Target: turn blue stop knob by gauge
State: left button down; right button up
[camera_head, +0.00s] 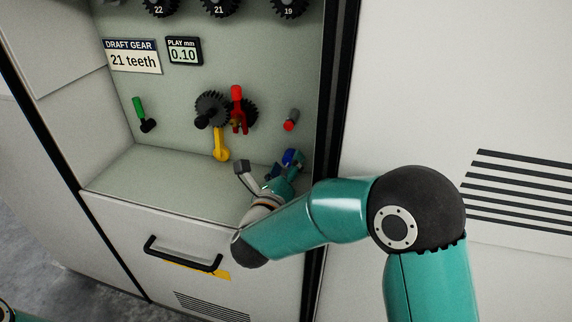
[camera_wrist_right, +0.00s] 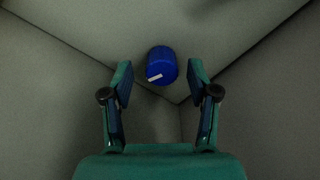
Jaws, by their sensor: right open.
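The blue stop knob (camera_wrist_right: 161,62) sits on the grey panel in the right wrist view, with a white mark on its lower left part. My right gripper (camera_wrist_right: 160,75) is open, its two fingers on either side of the knob and apart from it; the knob appears just beyond the fingertips. In the head view the blue knob (camera_head: 290,157) shows low on the right of the panel, partly hidden by my right gripper (camera_head: 268,168). The gauge (camera_head: 183,51) reads "PLAY mm 0.10" at upper left. My left gripper is not in view.
A red-tipped grey knob (camera_head: 291,120) is just above the blue one. A red lever (camera_head: 237,105), dark gears (camera_head: 212,108), a yellow lever (camera_head: 220,146) and a green lever (camera_head: 140,112) are to the left. The recess's right wall is close; its shelf (camera_head: 150,180) is clear at left.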

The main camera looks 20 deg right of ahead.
jog(key=shift+w+d, duration=0.25)
jog(key=shift+w, duration=0.1)
jog(key=shift+c, duration=0.2)
jog(key=shift+a, duration=0.1)
grip_shut()
jog(key=shift+n, duration=0.3)
jog(key=shift+f+n+b, duration=0.15)
jog(key=shift+n+b, duration=0.7)
jog(key=shift+n, duration=0.25)
jog(key=shift+n+b, duration=0.3)
jog(key=shift+n, duration=1.9)
